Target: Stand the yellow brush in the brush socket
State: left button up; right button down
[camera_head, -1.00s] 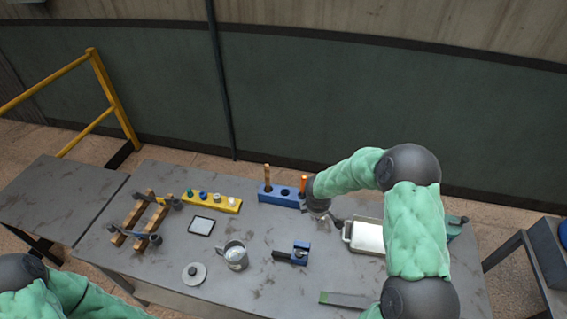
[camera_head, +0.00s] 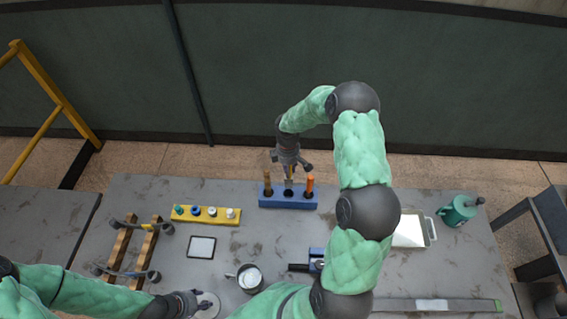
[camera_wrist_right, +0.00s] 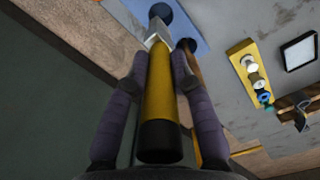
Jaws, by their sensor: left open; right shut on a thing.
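The yellow brush (camera_wrist_right: 158,95) is held in my right gripper (camera_wrist_right: 158,80), with the fingers on both sides of its handle. Its black end is near the camera and its pale metal collar points toward a round dark hole, the brush socket (camera_wrist_right: 162,12). In the head view, my right gripper (camera_head: 288,168) is above the middle of the blue block (camera_head: 298,203), between two standing tools. I cannot tell whether the brush tip is inside the hole or just above it.
A brown-handled tool (camera_head: 267,185) and an orange-handled tool (camera_head: 310,185) stand in the block's outer holes.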

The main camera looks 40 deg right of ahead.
pick_arm(q)
jog(key=shift+s, duration=0.15)
pick_arm(e)
jog(key=shift+s, duration=0.15)
jog(key=shift+f, duration=0.1)
pick_arm(q)
jog(key=shift+f+b, duration=1.9)
pick_arm(e)
send_over(288, 187)
jog(key=shift+w+d+f, duration=0.15)
jog(key=shift+w+f, duration=0.05)
jog(key=shift+f, duration=0.95)
jog(key=shift+w+d+f, duration=0.15)
jog(key=shift+f, duration=0.95)
pick_arm(q)
jog(key=shift+f, duration=0.25)
pick_arm(e)
jog(key=shift+f, duration=0.15)
pick_arm(q)
jog(key=shift+f+b, duration=1.5)
jog(key=shift+b, duration=0.25)
pick_arm(e)
jog(key=shift+f, duration=1.95)
pick_arm(q)
jog(key=shift+f, duration=0.1)
pick_arm(e)
jog(key=shift+f, duration=0.1)
